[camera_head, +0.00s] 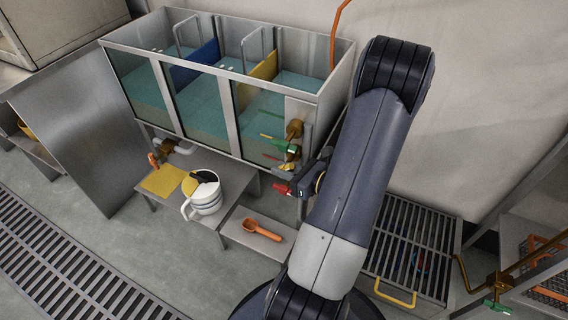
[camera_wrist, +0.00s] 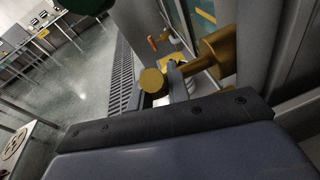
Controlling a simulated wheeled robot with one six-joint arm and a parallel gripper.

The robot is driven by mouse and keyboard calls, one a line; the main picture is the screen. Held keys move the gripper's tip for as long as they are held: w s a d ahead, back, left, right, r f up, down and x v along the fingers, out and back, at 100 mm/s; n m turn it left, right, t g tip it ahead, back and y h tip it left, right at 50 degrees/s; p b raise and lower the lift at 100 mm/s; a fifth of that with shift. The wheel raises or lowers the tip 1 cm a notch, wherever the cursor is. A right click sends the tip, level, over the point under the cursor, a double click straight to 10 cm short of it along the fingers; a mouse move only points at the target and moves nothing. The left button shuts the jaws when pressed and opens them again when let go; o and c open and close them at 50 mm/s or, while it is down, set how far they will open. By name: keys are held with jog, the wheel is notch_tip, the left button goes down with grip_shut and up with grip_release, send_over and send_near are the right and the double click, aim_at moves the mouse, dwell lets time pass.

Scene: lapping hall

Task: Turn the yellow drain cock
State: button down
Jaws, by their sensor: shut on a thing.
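The yellow drain cock (camera_head: 288,166) is low at the right front corner of the tank, under a brass pipe (camera_head: 294,129). My gripper (camera_head: 297,181) comes in from the right and is shut at the cock; the exact contact is partly hidden. In the wrist view a brass fitting (camera_wrist: 217,52) and a round yellow-brass end (camera_wrist: 152,81) stand just beyond my gripper's dark palm. I cannot tell the handle's angle.
A green handle (camera_head: 289,146) is just above the cock and a red part (camera_head: 282,189) just below. A floor grate (camera_head: 408,250) lies right.

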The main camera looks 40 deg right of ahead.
jog(key=g+p, duration=0.2)
jog(key=g+h+p, duration=0.1)
jog(key=g+p, duration=0.1)
jog(key=shift+r, duration=0.25)
jog(key=shift+f+n+g+h+p, duration=0.25)
jog(key=shift+g+h+p, duration=0.35)
jog(key=shift+g+p, duration=0.55)
jog(key=c, duration=1.4)
grip_release()
jog(key=shift+o, duration=0.2)
jog(key=p+v, duration=0.3)
jog(key=v, duration=0.8)
